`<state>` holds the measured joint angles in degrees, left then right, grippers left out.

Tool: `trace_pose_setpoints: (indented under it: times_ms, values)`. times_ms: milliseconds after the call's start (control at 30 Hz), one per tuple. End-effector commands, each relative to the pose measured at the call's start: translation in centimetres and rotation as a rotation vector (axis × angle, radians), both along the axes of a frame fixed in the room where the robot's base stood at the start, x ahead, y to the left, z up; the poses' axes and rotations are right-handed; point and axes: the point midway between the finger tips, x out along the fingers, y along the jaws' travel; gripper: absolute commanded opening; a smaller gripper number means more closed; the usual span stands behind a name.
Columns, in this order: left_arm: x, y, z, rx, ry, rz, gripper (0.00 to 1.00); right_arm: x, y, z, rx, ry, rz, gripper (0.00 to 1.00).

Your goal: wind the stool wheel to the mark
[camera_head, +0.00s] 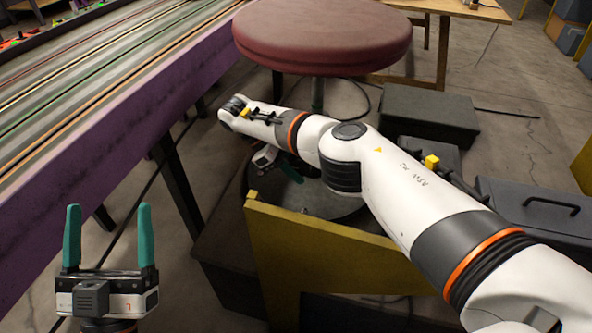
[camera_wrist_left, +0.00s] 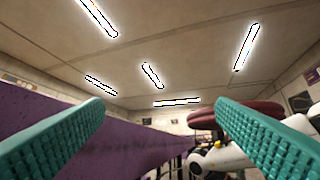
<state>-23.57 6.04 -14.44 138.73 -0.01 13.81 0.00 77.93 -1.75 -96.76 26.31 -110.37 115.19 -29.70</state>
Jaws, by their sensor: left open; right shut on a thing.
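The stool has a round dark red seat (camera_head: 322,40) on a metal post (camera_head: 317,95), and the seat also shows in the left wrist view (camera_wrist_left: 250,114). Below it is a grey round disc (camera_head: 335,205), which looks like the stool wheel, partly hidden by my right arm and a yellow panel. My right gripper (camera_head: 290,172) points down at the disc's left part; one teal finger shows. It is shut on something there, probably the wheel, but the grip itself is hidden. I cannot make out a mark. My left gripper (camera_head: 108,208) is open and empty, pointing up, away from the stool.
The slot track (camera_head: 90,75) with a purple side (camera_head: 130,135) runs along the left. The yellow panel (camera_head: 320,245) stands in front of the disc. Dark cases (camera_head: 430,115) and a grey toolbox (camera_head: 545,210) crowd the right. A wooden table (camera_head: 445,10) stands behind.

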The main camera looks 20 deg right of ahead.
Motion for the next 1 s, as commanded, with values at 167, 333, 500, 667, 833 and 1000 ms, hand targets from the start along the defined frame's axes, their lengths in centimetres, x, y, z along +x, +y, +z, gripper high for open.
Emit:
trace_pose_setpoints:
  times_ms: [167,333,500,667,833,1000]
  values:
    - [0.0,0.0,0.0,0.0,0.001,0.0,0.79,0.0,0.0,-0.1,0.0,0.001,0.001,0.01]
    - [0.0,0.0,0.0,0.0,0.001,0.0,0.79,0.0,0.0,-0.1,0.0,0.001,0.001,0.45]
    - [0.0,0.0,0.0,0.001,0.002,0.001,0.79,0.0,0.0,-0.1,0.0,0.001,0.001,0.45]
    - [0.1,0.0,0.0,0.002,0.005,0.001,0.79,0.0,0.0,0.0,0.0,0.0,0.0,0.45]
    - [1.0,-0.1,-1.2,0.031,0.111,0.006,0.79,-0.1,0.0,0.5,0.0,0.001,-0.001,0.45]
    - [2.3,0.0,-3.8,0.086,0.306,0.017,0.79,-0.2,0.0,1.3,0.0,0.001,-0.002,0.45]
